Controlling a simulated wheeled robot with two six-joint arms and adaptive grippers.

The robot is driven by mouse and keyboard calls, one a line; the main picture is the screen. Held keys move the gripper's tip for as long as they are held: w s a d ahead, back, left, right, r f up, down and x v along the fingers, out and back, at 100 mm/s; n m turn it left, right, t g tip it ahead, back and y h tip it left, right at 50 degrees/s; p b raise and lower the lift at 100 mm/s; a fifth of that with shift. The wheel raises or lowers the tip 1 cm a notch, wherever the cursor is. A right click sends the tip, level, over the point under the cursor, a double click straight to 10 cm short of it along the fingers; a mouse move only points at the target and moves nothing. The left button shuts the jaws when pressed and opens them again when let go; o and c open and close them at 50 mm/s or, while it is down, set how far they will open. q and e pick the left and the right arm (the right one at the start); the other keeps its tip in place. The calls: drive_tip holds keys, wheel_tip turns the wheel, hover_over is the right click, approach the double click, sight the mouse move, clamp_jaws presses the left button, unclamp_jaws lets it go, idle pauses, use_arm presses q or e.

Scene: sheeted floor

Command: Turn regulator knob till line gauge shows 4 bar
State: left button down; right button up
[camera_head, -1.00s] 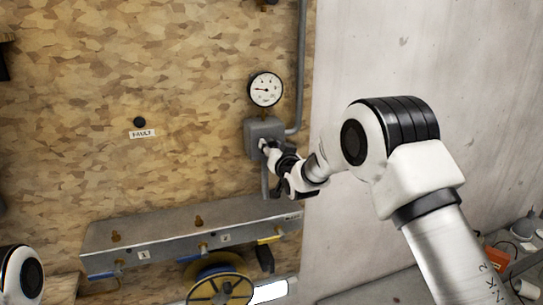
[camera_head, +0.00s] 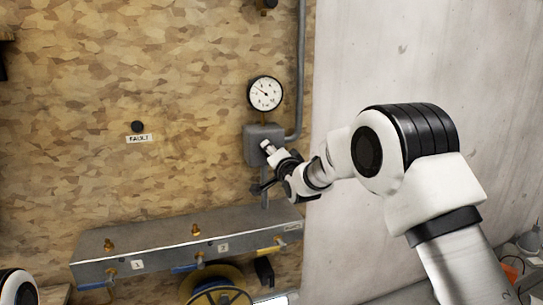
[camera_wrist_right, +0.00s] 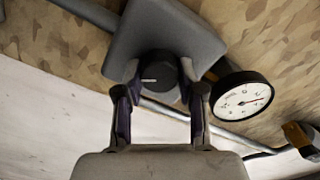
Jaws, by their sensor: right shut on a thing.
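The round white line gauge (camera_head: 266,93) hangs on the chipboard wall, above the grey regulator box (camera_head: 262,130). Its needle points up and left in the head view; the numbers are too small to read. The gauge also shows in the right wrist view (camera_wrist_right: 243,100), at the right. The black regulator knob (camera_wrist_right: 160,82), with a white mark, sits on the box. My right gripper (camera_wrist_right: 159,74) is shut on the knob, one finger on each side. In the head view my right gripper (camera_head: 267,150) covers the knob. My left gripper is out of view.
A grey pipe (camera_head: 301,70) runs down right of the gauge to the box. Below, a grey metal manifold (camera_head: 150,250) with brass fittings and numbered labels juts from the wall. A yellow reel (camera_head: 215,280) hangs under it. A black button (camera_head: 137,127) labelled FAULT is left.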

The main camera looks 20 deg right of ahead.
idle(0.4)
drive_tip(key=o, duration=1.1)
drive_tip(key=shift+o, duration=0.2)
drive_tip(key=s, duration=1.2)
drive_tip(key=shift+d, duration=0.25)
